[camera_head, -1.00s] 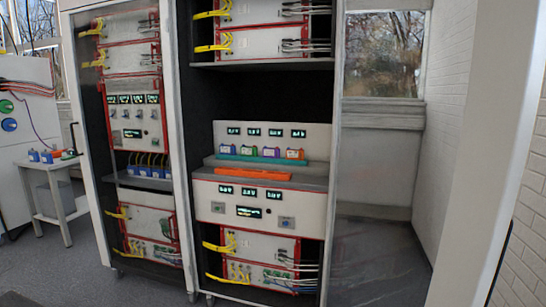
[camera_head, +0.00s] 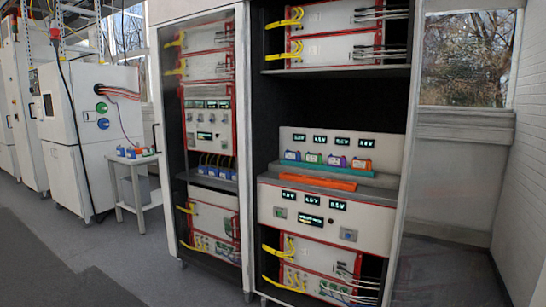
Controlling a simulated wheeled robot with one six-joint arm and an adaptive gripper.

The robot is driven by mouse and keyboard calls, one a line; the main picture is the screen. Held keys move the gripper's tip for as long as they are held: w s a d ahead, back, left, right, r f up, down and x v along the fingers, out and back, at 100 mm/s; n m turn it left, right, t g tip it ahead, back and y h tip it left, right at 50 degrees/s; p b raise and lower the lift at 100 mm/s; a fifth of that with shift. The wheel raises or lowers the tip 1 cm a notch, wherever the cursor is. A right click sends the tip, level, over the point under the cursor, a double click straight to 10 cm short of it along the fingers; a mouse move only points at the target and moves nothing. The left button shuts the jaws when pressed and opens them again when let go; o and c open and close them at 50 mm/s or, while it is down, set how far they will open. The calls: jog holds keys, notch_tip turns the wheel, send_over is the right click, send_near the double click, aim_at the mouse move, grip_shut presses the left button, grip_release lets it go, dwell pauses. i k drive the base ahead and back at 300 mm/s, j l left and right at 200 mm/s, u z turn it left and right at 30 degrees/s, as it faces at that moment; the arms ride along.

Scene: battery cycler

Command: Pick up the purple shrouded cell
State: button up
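The purple shrouded cell (camera_head: 337,161) stands in a row of small coloured cells on the shelf of the right-hand cabinet. A green cell (camera_head: 314,158) is on its left and an orange cell (camera_head: 361,164) on its right. A blue cell (camera_head: 292,155) is at the left end of the row. The row stands on a teal strip (camera_head: 326,170), in front of a white panel with several lit displays (camera_head: 297,137). My gripper is not in this view.
An orange tray (camera_head: 318,183) lies in front of the row, above the cabinet's lower display panel (camera_head: 325,214). A small white table (camera_head: 134,162) with blue items stands further left. Open grey floor (camera_head: 60,255) lies at the lower left.

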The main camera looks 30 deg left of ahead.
aim_at(334, 162)
jog(key=k+j+u, duration=0.2)
jog(key=j, duration=0.3)
jog(key=j+u, duration=0.15)
jog(key=u, duration=0.6)
jog(key=l+u, duration=0.1)
jog(key=u, duration=0.3)
jog(key=l+u, duration=0.1)
jog(key=u, duration=0.35)
jog(key=l+u, duration=0.15)
jog(key=u, duration=0.25)
jog(key=l+u, duration=0.1)
jog(key=u, duration=0.35)
jog(key=k+u, duration=0.15)
jog(key=i+j+u, duration=0.1)
jog(key=i+j, duration=0.2)
jog(key=i+j+z, duration=0.45)
jog(key=i+j, duration=0.25)
jog(key=i+l+z, duration=0.1)
jog(key=z, duration=0.3)
jog(key=i+z, duration=0.45)
jog(key=i+j+z, duration=0.1)
jog(key=z, duration=0.3)
jog(key=i+l+z, duration=0.1)
jog(key=i+z, duration=0.3)
jog(key=i, duration=0.15)
jog(key=i+z, duration=0.4)
jog(key=i+j, duration=0.05)
jog(key=i, duration=0.05)
